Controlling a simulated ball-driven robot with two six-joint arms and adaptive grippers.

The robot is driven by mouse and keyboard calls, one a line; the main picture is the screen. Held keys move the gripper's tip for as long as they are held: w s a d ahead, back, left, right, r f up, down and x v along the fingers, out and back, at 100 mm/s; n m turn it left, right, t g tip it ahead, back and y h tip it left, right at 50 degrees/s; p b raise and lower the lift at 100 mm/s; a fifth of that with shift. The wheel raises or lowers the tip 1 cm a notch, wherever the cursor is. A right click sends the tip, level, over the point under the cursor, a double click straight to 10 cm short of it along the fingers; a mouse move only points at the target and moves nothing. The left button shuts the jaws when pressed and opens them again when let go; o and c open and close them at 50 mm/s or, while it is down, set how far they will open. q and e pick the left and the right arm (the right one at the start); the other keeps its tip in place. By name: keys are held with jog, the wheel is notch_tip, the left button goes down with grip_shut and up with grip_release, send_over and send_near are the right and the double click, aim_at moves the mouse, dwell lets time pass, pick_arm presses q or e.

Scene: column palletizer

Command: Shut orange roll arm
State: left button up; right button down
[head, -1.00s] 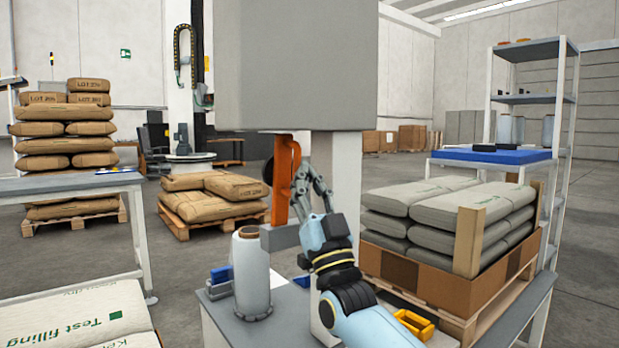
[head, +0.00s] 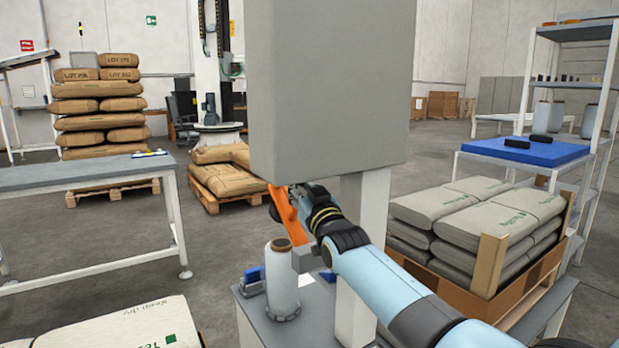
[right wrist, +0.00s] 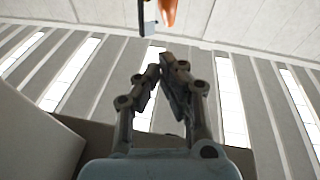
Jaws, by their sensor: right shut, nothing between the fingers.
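The orange roll arm (head: 286,214) hangs below the big grey box (head: 330,85), slanting down to the right. Its upper part lies partly behind my right gripper. My right arm reaches in from the lower right, and its gripper lies beside the orange arm under the box's lower edge. Whether they touch cannot be told. In the right wrist view my right gripper (right wrist: 163,62) is shut and empty. There the orange arm (right wrist: 168,12) shows at the top edge, beyond the fingertips. My left gripper is not in view.
A grey cylinder (head: 281,280) stands on the small table in front of the orange arm. A white post (head: 366,230) stands right of it. Stacked grey sacks (head: 470,215) fill a crate at right. A grey-topped table (head: 80,176) is at left. Floor shows between.

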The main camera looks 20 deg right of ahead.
aim_at(285, 190)
jog(key=w+g+p, duration=0.1)
jog(key=w+p, duration=0.1)
jog(key=w, duration=0.1)
jog(key=w+f+g+p, duration=0.1)
jog(key=shift+w+a+g, duration=0.3)
jog(key=shift+w+a+f+n+g+p, duration=0.1)
jog(key=shift+w+f+n+g+p, duration=0.2)
jog(key=shift+w+f+g+p, duration=0.7)
jog(key=shift+w+f+p, duration=0.1)
jog(key=shift+w+p, duration=0.15)
jog(key=shift+s, duration=0.1)
